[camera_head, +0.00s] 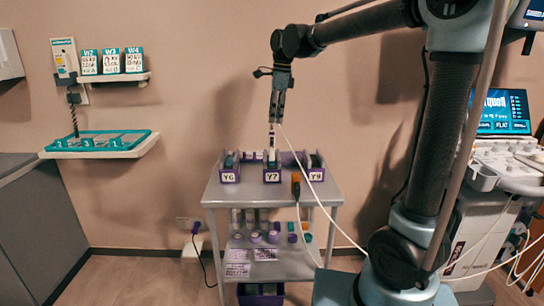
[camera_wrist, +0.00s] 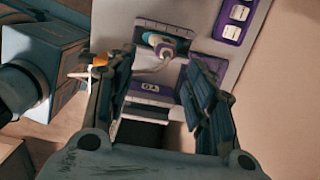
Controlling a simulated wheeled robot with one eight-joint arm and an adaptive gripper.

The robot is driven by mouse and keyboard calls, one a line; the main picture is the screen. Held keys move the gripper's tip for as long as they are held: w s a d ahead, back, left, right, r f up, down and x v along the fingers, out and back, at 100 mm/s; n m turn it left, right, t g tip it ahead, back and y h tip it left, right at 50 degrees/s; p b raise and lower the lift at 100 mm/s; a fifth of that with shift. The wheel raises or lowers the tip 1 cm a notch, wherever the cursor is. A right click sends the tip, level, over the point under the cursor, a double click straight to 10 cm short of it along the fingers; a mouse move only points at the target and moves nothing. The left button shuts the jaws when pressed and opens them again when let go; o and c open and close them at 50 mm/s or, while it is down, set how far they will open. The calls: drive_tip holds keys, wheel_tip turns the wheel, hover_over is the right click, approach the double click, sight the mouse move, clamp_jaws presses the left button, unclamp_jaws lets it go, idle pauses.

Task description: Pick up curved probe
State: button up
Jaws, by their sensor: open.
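My gripper (camera_head: 274,120) points down above the middle holder, labelled Y7 (camera_head: 272,176), on the grey cart. A pale probe (camera_head: 271,155) with a white cable sits in that holder, below the fingertips. In the wrist view my gripper (camera_wrist: 160,72) is open, its dark fingers apart with nothing held. A pale probe with a teal part (camera_wrist: 165,44) lies beyond the fingertips, its cable bending toward the gap. An orange-ended piece (camera_head: 296,184) hangs at the cart's front edge with a white cable. I cannot tell for certain which one is the curved probe.
Holders Y6 (camera_head: 230,176) and Y9 (camera_head: 316,174) flank the middle one closely. The grey cart (camera_head: 255,198) has a lower shelf with bottles. White cables run from the cart toward the ultrasound machine (camera_head: 505,170) at right. A wall shelf (camera_head: 98,154) is at left.

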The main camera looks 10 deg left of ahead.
sight(272, 140)
drive_tip(key=f, duration=0.5)
drive_tip(key=shift+a+f, duration=0.25)
drive_tip(key=shift+a, duration=0.05)
drive_tip(key=f, duration=0.2)
drive_tip(key=a+f, duration=0.1)
drive_tip(key=f, duration=0.1)
drive_tip(key=shift+w+f, duration=0.1)
drive_tip(key=shift+w, duration=0.15)
drive_tip(key=shift+f, duration=0.55)
clamp_jaws()
